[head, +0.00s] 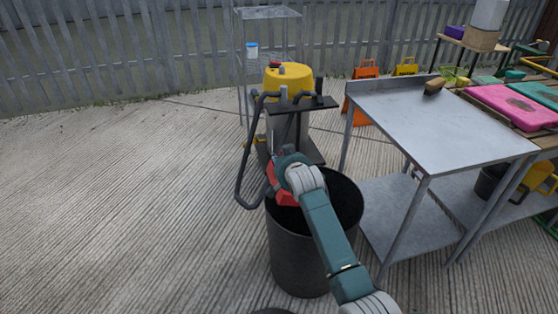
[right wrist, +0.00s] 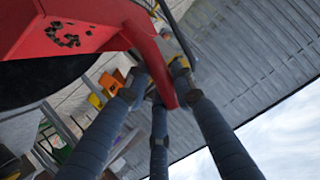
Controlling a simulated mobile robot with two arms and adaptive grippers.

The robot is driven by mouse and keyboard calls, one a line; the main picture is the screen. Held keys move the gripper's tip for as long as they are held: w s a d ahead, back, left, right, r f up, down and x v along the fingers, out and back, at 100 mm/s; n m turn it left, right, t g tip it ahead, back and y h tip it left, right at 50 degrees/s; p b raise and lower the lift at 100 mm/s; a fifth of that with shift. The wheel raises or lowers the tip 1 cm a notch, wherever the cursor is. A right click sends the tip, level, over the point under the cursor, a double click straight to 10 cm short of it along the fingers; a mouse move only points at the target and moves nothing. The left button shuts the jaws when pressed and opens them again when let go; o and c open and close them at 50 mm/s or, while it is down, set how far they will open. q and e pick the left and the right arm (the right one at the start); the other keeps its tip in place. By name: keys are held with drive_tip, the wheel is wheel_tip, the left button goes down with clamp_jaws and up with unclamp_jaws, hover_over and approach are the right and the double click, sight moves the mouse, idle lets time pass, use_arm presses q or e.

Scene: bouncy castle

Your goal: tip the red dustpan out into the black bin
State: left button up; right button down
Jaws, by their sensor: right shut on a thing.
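The black bin (head: 295,255) stands upright on the concrete, in the middle of the head view. The red dustpan (head: 284,193) is over the bin's mouth, partly hidden by my right arm. In the right wrist view the dustpan (right wrist: 85,25) fills the upper left, with a small cluster of dark bits (right wrist: 62,36) on it. My right gripper (right wrist: 162,85) is shut on the dustpan's handle, its fingers around it. A dark rounded shape lies just below the pan there. The inside of the bin is mostly hidden. My left gripper is out of view.
A metal table (head: 430,125) with a lower shelf stands right of the bin, a brush (head: 434,86) on top. A trolley (head: 290,130) with a yellow-topped machine stands just behind the bin. Open concrete lies to the left.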

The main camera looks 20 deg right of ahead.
drive_tip(key=shift+d+r, duration=0.5)
drive_tip(key=shift+d, duration=0.1)
use_arm(q)
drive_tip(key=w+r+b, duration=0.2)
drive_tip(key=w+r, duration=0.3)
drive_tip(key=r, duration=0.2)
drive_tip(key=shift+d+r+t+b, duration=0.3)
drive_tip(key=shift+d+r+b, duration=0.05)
drive_tip(key=shift+b, duration=0.05)
use_arm(e)
drive_tip(key=d+r+m+y, duration=0.2)
drive_tip(key=d+m+y, duration=0.2)
drive_tip(key=d, duration=0.7)
drive_tip(key=shift+s+d+m+t, duration=0.3)
drive_tip(key=shift+s+d+m, duration=0.1)
drive_tip(key=shift+m, duration=0.2)
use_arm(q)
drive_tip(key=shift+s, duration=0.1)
use_arm(e)
drive_tip(key=shift+r, duration=0.15)
